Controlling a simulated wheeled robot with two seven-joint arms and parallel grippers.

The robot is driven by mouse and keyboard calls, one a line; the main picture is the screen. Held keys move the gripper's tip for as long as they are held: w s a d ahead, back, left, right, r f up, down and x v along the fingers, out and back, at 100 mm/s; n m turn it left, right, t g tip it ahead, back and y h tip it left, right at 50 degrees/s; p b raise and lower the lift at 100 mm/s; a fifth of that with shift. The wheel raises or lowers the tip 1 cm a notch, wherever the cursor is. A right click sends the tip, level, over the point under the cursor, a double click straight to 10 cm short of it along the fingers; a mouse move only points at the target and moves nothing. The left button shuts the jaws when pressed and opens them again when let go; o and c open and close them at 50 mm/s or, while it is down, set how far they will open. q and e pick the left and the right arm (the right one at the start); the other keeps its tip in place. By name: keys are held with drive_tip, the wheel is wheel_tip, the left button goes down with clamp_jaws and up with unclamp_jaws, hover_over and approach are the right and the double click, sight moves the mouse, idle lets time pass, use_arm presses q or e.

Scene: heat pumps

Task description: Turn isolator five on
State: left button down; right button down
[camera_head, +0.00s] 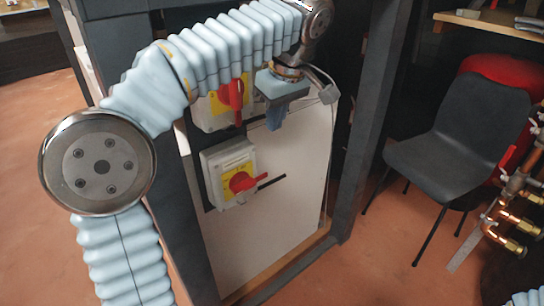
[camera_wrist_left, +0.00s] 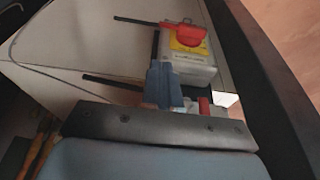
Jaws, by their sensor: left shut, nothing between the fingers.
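Two pale grey isolators with yellow faces and red handles are mounted on a panel. In the head view, the upper isolator (camera_head: 212,112) has an upright handle (camera_head: 236,96) and is partly covered by my left arm. The lower isolator (camera_head: 218,163) has its handle (camera_head: 246,182) turned mostly sideways. I cannot read which is number five. My left gripper (camera_head: 275,124) is shut and empty, pointing down, to the right of the upper isolator. In the left wrist view, the shut fingers (camera_wrist_left: 164,84) are beside a red part (camera_wrist_left: 204,106), with an isolator (camera_wrist_left: 190,62) beyond. Contact is unclear.
A white panel (camera_head: 275,215) sits inside a dark frame, whose right post (camera_head: 365,120) stands close to the arm. A black chair (camera_head: 450,140) and copper pipework (camera_head: 515,215) are at the right. Orange floor is open at the left.

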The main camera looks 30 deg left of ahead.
sight(249, 182)
use_arm(q)
drive_tip(key=shift+s+a+r, duration=0.1)
drive_tip(key=shift+r, duration=0.05)
